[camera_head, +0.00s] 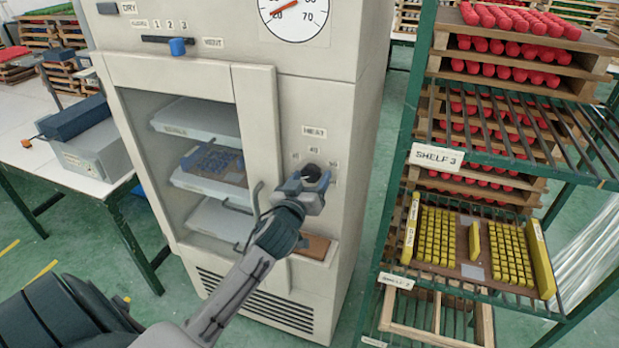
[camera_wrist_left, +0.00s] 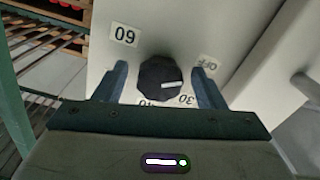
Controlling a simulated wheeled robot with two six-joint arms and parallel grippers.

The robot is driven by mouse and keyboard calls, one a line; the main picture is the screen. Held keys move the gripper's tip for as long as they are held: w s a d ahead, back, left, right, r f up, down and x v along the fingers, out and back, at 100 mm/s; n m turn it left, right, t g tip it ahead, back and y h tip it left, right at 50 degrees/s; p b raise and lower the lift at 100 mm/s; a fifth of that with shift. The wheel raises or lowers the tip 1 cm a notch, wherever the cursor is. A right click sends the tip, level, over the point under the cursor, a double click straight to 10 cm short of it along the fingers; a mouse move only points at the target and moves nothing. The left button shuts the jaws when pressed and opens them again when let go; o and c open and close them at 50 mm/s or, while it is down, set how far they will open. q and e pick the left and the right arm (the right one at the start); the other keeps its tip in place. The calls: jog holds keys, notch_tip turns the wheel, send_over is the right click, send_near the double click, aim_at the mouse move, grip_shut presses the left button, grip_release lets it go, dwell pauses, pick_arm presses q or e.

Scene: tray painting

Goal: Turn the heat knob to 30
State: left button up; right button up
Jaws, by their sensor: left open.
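The heat knob (camera_head: 312,172) is dark and sits below the HEAT label (camera_head: 314,132) on the cream cabinet's front. In the left wrist view the knob (camera_wrist_left: 160,78) shows a white mark pointing right, between the OFF label (camera_wrist_left: 211,64) and the 30 label (camera_wrist_left: 187,99). The 60 label (camera_wrist_left: 125,36) is at upper left, and the 40 label is partly hidden. My left gripper (camera_head: 309,186) is open at the knob, with one finger on each side. In the wrist view gaps show between the knob and both fingers (camera_wrist_left: 162,76). My right gripper is not in view.
The cabinet's glass door (camera_head: 252,150) has a handle left of my gripper. Above are a blue slider (camera_head: 177,46) and a round gauge (camera_head: 294,12). A green rack (camera_head: 403,150) with red and yellow pieces stands close on the right. A table (camera_head: 70,160) is at left.

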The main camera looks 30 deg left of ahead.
pick_arm(q)
jog(key=c, duration=1)
jog(key=m+p, duration=0.1)
jog(key=m, duration=0.1)
jog(key=m+p, duration=0.1)
jog(key=m, duration=0.2)
jog(key=shift+a+r+m, duration=0.1)
jog(key=shift+a+m, duration=0.1)
jog(key=shift+m, duration=0.1)
jog(key=m+p, duration=0.2)
jog(key=m, duration=0.3)
jog(key=shift+a+m+p, duration=0.1)
jog(key=shift+m+p, duration=0.2)
jog(key=shift+m, duration=0.4)
jog(key=o, duration=1)
